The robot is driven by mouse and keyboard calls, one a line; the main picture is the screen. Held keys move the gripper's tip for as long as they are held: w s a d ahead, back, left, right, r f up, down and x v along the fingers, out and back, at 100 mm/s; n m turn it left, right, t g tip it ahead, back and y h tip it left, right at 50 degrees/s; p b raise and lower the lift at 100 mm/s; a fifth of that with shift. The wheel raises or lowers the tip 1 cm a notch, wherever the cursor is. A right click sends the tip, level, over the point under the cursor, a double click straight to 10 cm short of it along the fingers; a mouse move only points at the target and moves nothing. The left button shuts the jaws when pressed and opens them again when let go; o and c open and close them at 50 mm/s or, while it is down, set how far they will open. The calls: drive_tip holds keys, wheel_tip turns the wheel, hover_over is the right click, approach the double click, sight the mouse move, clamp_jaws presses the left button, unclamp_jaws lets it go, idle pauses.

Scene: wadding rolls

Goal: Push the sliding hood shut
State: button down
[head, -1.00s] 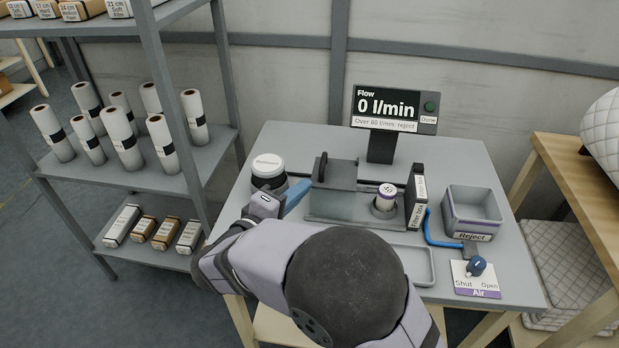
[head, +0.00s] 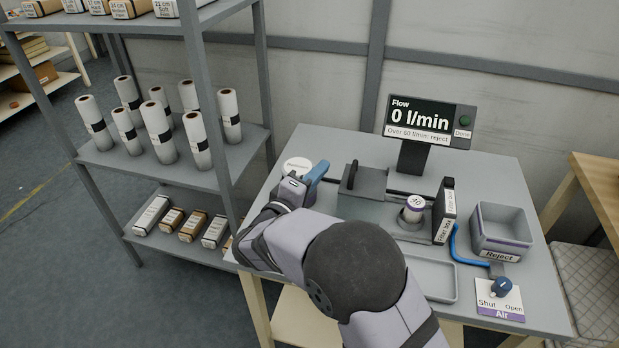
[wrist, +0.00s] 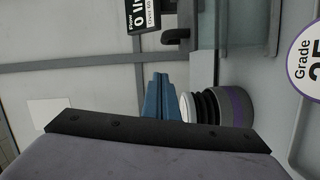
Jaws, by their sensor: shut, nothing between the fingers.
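The sliding hood (head: 371,184), a grey box with a dark upright handle (head: 350,175), stands on the bench just left of an upright white piece with a purple-ringed top (head: 413,207). That piece sits uncovered in a round seat. My gripper (head: 321,170) has blue fingers, shut and empty, left of the hood with a small gap showing. In the wrist view the fingers (wrist: 164,98) point towards the display side, and part of the hood with its dark handle (wrist: 177,37) shows beyond them. My arm hides part of the bench front.
A dark upright box (head: 444,211), the Reject bin (head: 503,255), an empty tray (head: 430,281) and the air valve (head: 500,287) are to the right. The flow display (head: 430,122) reads 0 l/min.

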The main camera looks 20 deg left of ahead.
drive_tip(key=d, duration=0.1)
drive_tip(key=w+d+p, duration=0.1)
drive_tip(key=d, duration=0.1)
drive_tip(key=w+d+f, duration=0.1)
drive_tip(key=shift+d, duration=0.2)
idle(0.3)
drive_tip(key=d+b, duration=0.9)
drive_tip(key=d, duration=0.5)
drive_tip(key=shift+d, duration=0.15)
